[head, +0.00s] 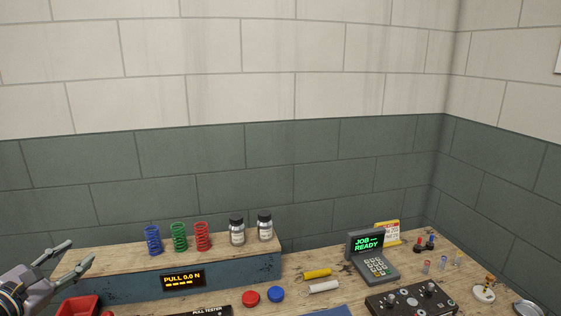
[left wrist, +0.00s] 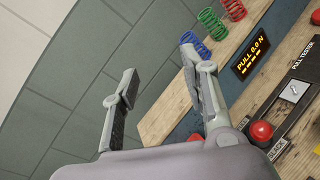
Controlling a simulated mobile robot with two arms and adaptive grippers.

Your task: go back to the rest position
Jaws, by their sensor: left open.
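My left gripper (head: 78,254) is at the lower left of the head view, open and empty, near the left end of the wooden shelf (head: 110,258). Its two spread fingers also show in the left wrist view (left wrist: 152,73), with nothing between them. A blue spring (head: 153,240), a green spring (head: 179,237) and a red spring (head: 203,236) stand on the shelf, to the right of the gripper and apart from it. My right gripper is not in view.
A red bin (head: 78,306) lies below my left gripper. To the right are a keypad terminal (head: 374,258) reading "JOB READY" and a dark control box (head: 412,300). The space above the bench is clear.

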